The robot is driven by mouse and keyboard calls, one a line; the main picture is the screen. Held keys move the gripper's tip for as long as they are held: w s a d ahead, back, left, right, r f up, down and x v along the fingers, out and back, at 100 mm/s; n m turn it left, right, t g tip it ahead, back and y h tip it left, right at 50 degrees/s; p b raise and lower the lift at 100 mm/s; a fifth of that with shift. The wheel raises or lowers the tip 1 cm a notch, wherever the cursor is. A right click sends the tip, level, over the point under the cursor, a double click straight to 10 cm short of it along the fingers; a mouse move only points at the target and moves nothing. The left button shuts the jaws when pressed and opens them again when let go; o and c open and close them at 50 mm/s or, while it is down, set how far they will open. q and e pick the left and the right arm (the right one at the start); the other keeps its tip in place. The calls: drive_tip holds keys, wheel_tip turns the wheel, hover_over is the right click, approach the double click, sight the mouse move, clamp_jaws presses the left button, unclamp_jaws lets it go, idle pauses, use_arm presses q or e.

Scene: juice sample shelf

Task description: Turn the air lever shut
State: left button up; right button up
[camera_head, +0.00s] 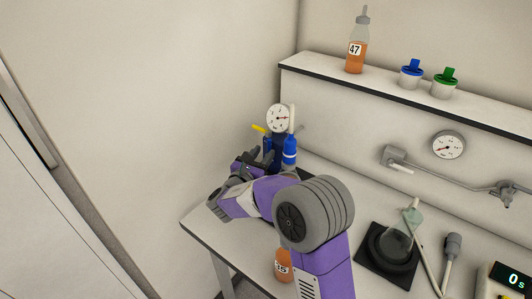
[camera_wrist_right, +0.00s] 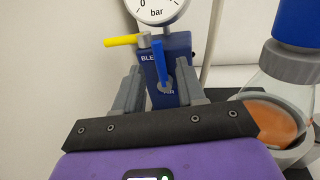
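The air lever (camera_wrist_right: 160,62) is a blue handle standing nearly upright on a blue valve block (camera_wrist_right: 181,62), above a round pivot marked AIR. A yellow lever (camera_wrist_right: 122,41) points left beside it, next to lettering partly hidden by the blue lever. A pressure gauge (camera_wrist_right: 160,8) sits above; it also shows in the head view (camera_head: 278,118). My right gripper (camera_wrist_right: 159,74) is open, with one grey finger on each side of the blue lever and gaps to both. My left gripper is out of view.
A blue-topped vessel with orange liquid (camera_wrist_right: 272,112) stands close right of my right gripper. An orange bottle (camera_head: 283,266) stands beside my right forearm. The shelf (camera_head: 385,88) holds bottle 47 (camera_head: 355,58) and two lidded cups. A wall rises left of the bench.

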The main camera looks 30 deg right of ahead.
sight(269, 148)
drive_tip(key=shift+x, duration=1.45)
clamp_jaws()
